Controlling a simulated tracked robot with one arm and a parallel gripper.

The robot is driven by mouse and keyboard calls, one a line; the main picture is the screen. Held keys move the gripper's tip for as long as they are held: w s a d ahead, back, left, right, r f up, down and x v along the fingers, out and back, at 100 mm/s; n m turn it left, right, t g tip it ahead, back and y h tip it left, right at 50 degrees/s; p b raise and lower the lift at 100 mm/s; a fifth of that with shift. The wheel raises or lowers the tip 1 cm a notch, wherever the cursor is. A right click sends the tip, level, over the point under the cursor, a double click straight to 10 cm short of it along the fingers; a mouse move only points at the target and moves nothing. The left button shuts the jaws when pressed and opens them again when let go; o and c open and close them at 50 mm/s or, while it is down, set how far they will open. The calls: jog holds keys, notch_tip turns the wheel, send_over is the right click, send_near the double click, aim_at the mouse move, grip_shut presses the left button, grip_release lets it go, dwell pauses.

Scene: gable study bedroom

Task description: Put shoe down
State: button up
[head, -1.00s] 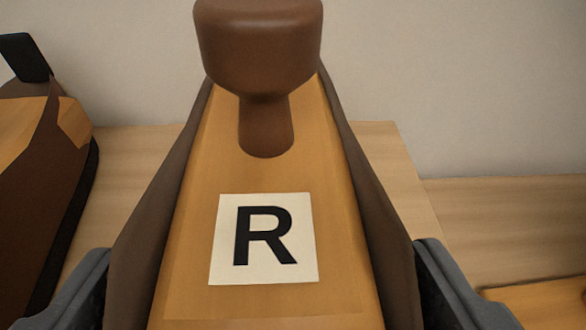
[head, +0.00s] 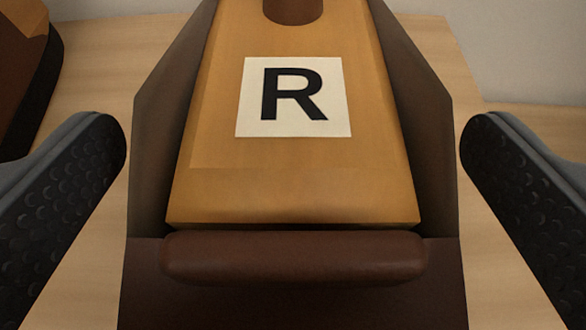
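A brown shoe (head: 300,190) with a tan inside and a white label with a black R rests on a light wooden surface, in the middle of the head view. Its heel end faces me, and a brown knob-like piece stands inside it farther off. My gripper (head: 292,145) is open, with one dark padded finger on each side of the shoe. Wood shows between each finger and the shoe, so neither finger touches it. The far end of the shoe is out of the picture.
A second brown shoe (head: 20,85) stands at the left edge, beyond my left finger. The wooden surface (head: 90,85) is bare between the two shoes. Another wooden surface (head: 545,130) lies to the right, and a pale wall (head: 540,50) stands behind.

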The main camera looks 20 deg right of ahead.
jog(key=p+v, duration=0.1)
jog(key=v, duration=0.9)
jog(key=shift+s+a+r, duration=0.2)
jog(key=shift+s+r, duration=0.05)
jog(key=shift+r, duration=0.05)
jog(key=shift+s+a+r, duration=0.15)
jog(key=shift+s, duration=0.5)
jog(key=a+r+n+t+y, duration=0.1)
jog(key=a+r+y, duration=0.2)
jog(key=r, duration=0.7)
jog(key=a+r+n+y, duration=0.1)
jog(key=a+r+y, duration=0.1)
jog(key=r, duration=0.9)
jog(key=s+d+r, duration=0.3)
jog(key=s+r, duration=0.1)
jog(key=r, duration=0.3)
jog(key=s+d+r+n+t, duration=0.1)
jog(key=s+d+r, duration=0.1)
jog(key=s+r, duration=0.3)
jog(key=s+d+r, duration=0.3)
jog(key=s+r, duration=0.2)
jog(key=r, duration=0.4)
jog(key=shift+d+n+h, duration=0.3)
jog(key=shift+d+h, duration=0.1)
